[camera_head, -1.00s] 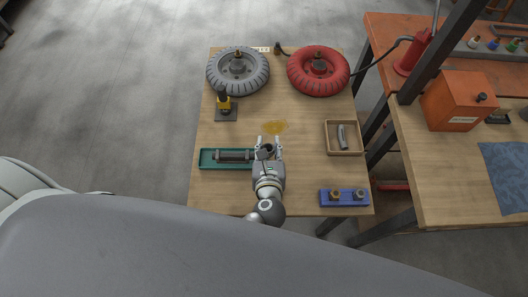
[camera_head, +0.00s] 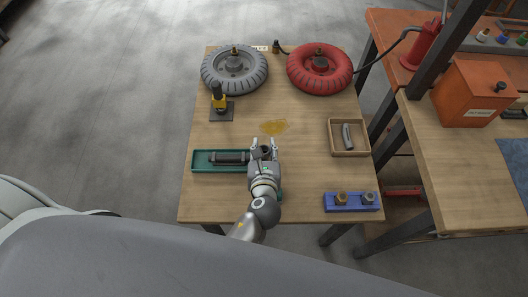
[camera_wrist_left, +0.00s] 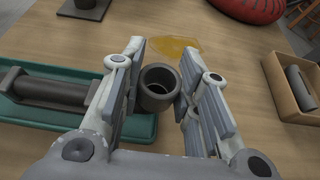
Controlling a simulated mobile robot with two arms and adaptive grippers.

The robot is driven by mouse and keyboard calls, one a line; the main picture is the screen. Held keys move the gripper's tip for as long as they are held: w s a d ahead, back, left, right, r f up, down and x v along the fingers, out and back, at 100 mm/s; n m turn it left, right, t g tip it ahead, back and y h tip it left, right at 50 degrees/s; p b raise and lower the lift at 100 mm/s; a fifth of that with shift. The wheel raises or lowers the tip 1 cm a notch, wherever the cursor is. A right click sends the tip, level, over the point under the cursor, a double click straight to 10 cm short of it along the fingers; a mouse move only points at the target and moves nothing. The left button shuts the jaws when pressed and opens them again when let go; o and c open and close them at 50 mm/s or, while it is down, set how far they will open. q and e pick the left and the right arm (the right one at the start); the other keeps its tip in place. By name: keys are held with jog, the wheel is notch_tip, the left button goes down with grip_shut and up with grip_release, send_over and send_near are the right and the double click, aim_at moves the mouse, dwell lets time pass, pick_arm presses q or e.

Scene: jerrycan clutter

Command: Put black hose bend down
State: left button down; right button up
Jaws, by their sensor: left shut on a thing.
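The black hose bend (camera_wrist_left: 158,92) is between the fingers of my left gripper (camera_wrist_left: 163,62) in the left wrist view, its round open end facing up. In the head view, my left gripper (camera_head: 264,143) is shut on it over the front middle of the table, at the right part of the green tray. Only a small dark part of the bend (camera_head: 265,150) shows there. Whether it touches the surface below cannot be told. My right gripper is not in view.
The green tray (camera_head: 197,166) holds a dark cylinder (camera_head: 228,157). A yellow stain (camera_head: 274,127) lies just beyond the gripper. A wooden box (camera_head: 349,154) with a grey curved part and a blue block (camera_head: 351,206) stand right. Grey (camera_head: 208,70) and red (camera_head: 345,68) wheels lie at the back.

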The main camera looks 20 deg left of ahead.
pick_arm(q)
jog(key=c, duration=1.1)
grip_release()
jog(key=shift+r, duration=0.15)
jog(key=v, duration=1.2)
jog(key=shift+s, duration=0.1)
